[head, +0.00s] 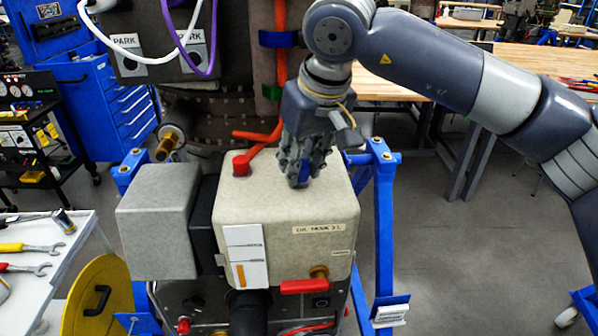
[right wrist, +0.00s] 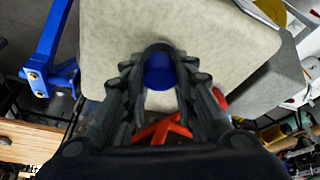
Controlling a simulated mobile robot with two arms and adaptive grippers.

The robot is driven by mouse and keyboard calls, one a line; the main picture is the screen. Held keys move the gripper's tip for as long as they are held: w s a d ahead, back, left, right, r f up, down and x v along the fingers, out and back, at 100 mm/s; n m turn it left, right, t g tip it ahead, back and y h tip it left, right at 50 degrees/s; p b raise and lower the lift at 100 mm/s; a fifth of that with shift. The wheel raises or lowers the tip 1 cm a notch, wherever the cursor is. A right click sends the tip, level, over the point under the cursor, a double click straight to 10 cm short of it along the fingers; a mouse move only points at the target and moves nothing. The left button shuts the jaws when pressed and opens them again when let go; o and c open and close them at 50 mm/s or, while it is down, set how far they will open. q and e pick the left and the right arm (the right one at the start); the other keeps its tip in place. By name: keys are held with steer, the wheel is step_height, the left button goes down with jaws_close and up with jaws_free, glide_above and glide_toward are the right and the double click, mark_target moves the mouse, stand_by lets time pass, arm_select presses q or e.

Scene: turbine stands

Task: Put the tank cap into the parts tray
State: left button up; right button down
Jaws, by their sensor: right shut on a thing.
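The tank cap is a round blue cap (right wrist: 159,72), seated in a dark ring on top of the pale beige tank (head: 330,215). My right gripper (head: 302,174) reaches down from above and is shut on the cap; its fingers sit on both sides of it in the right wrist view (right wrist: 160,82). In the head view the fingers hide most of the cap. I cannot tell whether the cap is still seated or slightly lifted. No part that I can surely call the parts tray shows. My left gripper is not in view.
A white-topped cart (head: 80,232) with wrenches stands at the left. A grey box (head: 157,235) stands left of the tank. Blue stand posts (head: 384,215) flank it. A wooden workbench (head: 540,72) is behind.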

steer(key=shift+r, duration=0.35)
steer(key=shift+r+p, duration=0.8)
steer(key=shift+r, duration=0.05)
steer(key=shift+a+f, duration=0.1)
steer(key=shift+f, duration=0.05)
